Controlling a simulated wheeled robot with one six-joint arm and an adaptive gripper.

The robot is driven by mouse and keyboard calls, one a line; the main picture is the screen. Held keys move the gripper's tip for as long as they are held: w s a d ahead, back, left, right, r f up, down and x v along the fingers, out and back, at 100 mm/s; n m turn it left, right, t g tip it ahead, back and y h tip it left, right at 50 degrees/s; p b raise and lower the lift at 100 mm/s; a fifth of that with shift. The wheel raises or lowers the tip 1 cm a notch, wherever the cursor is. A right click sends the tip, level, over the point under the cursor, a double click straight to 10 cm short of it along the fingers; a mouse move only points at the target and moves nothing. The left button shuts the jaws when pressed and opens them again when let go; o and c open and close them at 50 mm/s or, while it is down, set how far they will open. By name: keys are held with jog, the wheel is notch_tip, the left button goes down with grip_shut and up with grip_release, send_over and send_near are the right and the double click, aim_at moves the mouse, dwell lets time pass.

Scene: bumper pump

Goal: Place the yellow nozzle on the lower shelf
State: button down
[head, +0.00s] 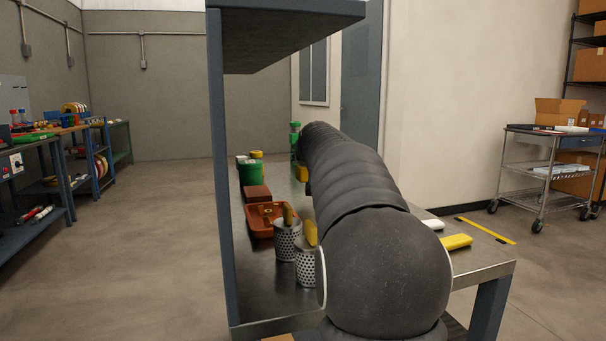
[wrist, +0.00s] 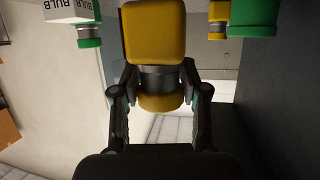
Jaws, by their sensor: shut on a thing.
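The yellow nozzle (wrist: 154,32) is in my gripper (wrist: 158,82), between its two dark fingers in the wrist view. It has a block-like yellow part, a grey middle band and a rounded yellow end. In the head view my dark arm hides the gripper; a yellow piece (head: 303,172) shows beside the arm's far part, and I cannot tell if it is the held nozzle. A metal shelf surface (head: 262,300) lies under the arm, with an upper shelf (head: 285,45) above it.
On the metal surface stand a green container (head: 250,173), a brown block (head: 257,194), an orange tray (head: 259,228) and perforated metal cups (head: 288,240). A blue-grey post (head: 219,170) rises at left.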

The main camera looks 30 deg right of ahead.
aim_at(304, 173)
jog(key=shift+w+a+f, duration=0.25)
jog(key=shift+a+f, duration=0.05)
jog(key=shift+f, duration=1.85)
jog(key=shift+f+b, duration=0.2)
jog(key=shift+b, duration=0.15)
jog(key=c, duration=0.6)
grip_release()
jog(key=shift+r, duration=0.1)
